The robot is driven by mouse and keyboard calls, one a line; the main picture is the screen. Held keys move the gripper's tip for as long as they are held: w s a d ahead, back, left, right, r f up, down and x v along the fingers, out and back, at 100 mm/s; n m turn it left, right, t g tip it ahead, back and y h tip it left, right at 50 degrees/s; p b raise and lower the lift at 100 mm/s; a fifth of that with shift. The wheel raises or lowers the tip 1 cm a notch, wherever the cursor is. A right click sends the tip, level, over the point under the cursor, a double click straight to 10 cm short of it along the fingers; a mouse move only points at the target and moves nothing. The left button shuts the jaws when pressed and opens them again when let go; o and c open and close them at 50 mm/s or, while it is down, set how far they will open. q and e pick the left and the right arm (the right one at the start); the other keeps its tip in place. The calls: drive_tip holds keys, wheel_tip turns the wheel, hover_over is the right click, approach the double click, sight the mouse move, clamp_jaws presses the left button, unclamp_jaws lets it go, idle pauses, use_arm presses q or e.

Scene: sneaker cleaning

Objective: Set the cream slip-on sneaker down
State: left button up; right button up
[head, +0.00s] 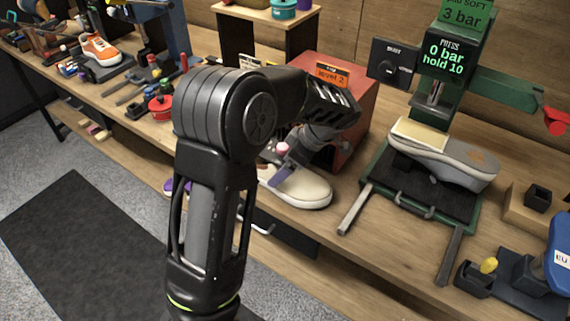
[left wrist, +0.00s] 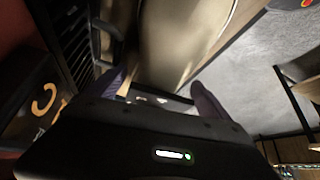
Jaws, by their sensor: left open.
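The cream slip-on sneaker (head: 308,190) is at the bench's front edge, before the red box, toe pointing right. My forearm hides its heel side in the head view. My left gripper (head: 284,168) is over the sneaker, with its wrist reaching down in front of the box. In the left wrist view the two fingers of the gripper (left wrist: 160,92) are spread apart. The pale sneaker (left wrist: 185,38) lies beyond them, and no grip on it shows. I cannot tell whether a finger touches it. My right gripper is out of view.
The red box (head: 358,88) with an orange "level 2" label stands close behind. A green press (head: 437,95) to the right holds a grey shoe (head: 445,160) on its bed. An orange sneaker (head: 100,50) and tools stand at the far left. Grey floor lies below the edge.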

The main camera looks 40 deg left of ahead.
use_arm(q)
drive_tip(key=shift+r, duration=0.1)
drive_tip(key=b+v, duration=0.1)
drive_tip(key=v, duration=0.5)
drive_tip(key=shift+w+d+r, duration=0.1)
drive_tip(key=shift+d+r, duration=0.1)
drive_tip(key=p+v, duration=0.2)
drive_tip(key=v, duration=0.3)
drive_tip(key=shift+d+r, duration=0.1)
drive_tip(key=shift+r, duration=0.1)
